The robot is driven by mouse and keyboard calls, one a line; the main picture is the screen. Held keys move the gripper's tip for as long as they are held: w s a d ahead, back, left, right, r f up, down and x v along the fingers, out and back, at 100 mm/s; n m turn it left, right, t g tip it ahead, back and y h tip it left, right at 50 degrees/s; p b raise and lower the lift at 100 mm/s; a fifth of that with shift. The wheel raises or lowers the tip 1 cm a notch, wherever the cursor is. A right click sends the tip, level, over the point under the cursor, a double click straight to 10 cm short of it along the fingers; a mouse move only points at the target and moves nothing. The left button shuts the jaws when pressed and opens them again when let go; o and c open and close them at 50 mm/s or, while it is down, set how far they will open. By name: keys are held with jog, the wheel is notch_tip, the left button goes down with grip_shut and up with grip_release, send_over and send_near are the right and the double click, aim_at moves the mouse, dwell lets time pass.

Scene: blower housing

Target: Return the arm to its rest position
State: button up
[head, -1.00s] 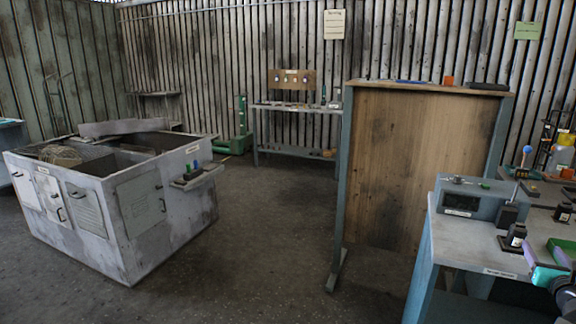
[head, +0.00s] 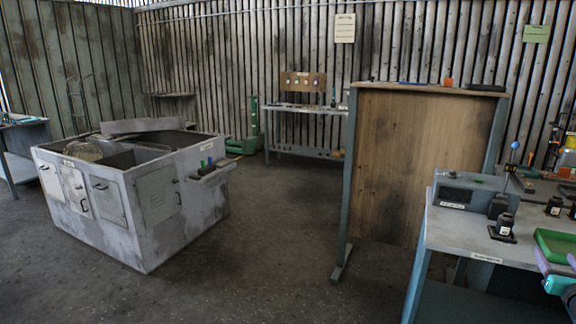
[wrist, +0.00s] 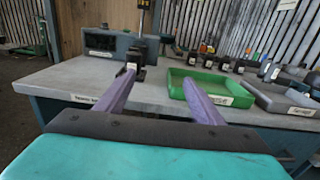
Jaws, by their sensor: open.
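My gripper (wrist: 166,92) shows in the wrist view with its two purple fingers spread apart and nothing between them. It points over the front edge of the grey workbench (wrist: 150,92). In the head view, a part of my arm with teal and purple pieces shows at the lower right edge, beside the bench (head: 455,230). A green tray (wrist: 211,86) is on the bench near the right finger. The left finger reaches toward a small black device on the bench.
A grey tray (wrist: 283,99) and several small black holders stand on the bench. A grey box (wrist: 105,42) is at its left end. In the head view, a wooden-panelled stand (head: 420,165) is beside the bench and a grey housing (head: 155,205) stands left. The floor between is clear.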

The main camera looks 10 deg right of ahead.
jog(key=w+a+f+n+g+y, duration=0.1)
jog(key=w+a+f+n+y, duration=0.35)
jog(key=w+a+f, duration=0.45)
jog(key=w+a+f+n+y, duration=0.3)
jog(key=w+a+f+n, duration=0.3)
jog(key=a+f, duration=0.5)
jog(key=a+f+n+g+y, duration=0.2)
jog(key=a+f+n, duration=0.3)
jog(key=a, duration=0.4)
jog(key=w+a+f+n+g+y, duration=0.1)
jog(key=a+f+n+g+y, duration=0.1)
jog(key=a+f, duration=0.6)
jog(key=a+f+n+g+y, duration=0.15)
jog(key=a+f+n, duration=0.3)
jog(key=a, duration=0.65)
jog(key=s+a+f+n+g+y, duration=0.1)
jog(key=s+a+f+n+g, duration=0.35)
jog(key=s+a+f, duration=0.4)
jog(key=s+a+f+n+g+y, duration=0.1)
jog(key=s+a+f+n+g, duration=0.3)
jog(key=a, duration=0.7)
jog(key=s+a+f+n+g+h, duration=0.2)
jog(key=s+n, duration=0.4)
jog(key=s, duration=0.4)
jog(key=s+a+f+n+g+h, duration=0.2)
jog(key=s+f+n, duration=0.3)
jog(key=s, duration=0.6)
jog(key=shift+s+a+f+n+g+h, duration=0.15)
jog(key=shift+s+a+n+g+h, duration=0.15)
jog(key=shift+a+n+g, duration=0.45)
